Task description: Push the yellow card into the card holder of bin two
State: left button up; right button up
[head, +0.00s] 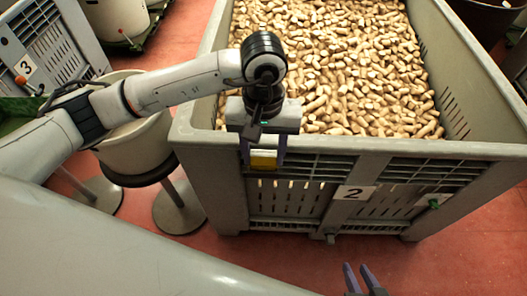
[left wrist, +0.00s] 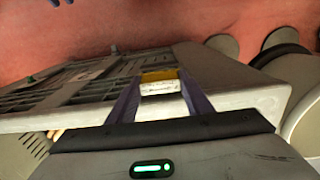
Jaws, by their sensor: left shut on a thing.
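My left gripper (head: 263,163) is shut on the yellow card (head: 263,160), at the front wall of bin two (head: 300,143), near its left corner. In the left wrist view the card (left wrist: 159,76) sits between the two purple fingers, with a yellow strip and a whitish part with faint marks. The card holder cannot be made out; the card and gripper may cover it. I cannot tell whether the card touches the wall. A white plate with a 2 (head: 355,193) is on the bin's front, right of the gripper. My right gripper (head: 358,266) is open and empty at the bottom edge, away from the bin.
Bin two is full of cork stoppers (head: 330,60). A small green part (head: 433,203) is on its front at the right. A pale round tub (head: 140,150) on a stand is left of it. Bin three (head: 45,50) is at the far left. Red floor lies in front.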

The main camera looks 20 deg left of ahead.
jog(key=shift+f, duration=0.25)
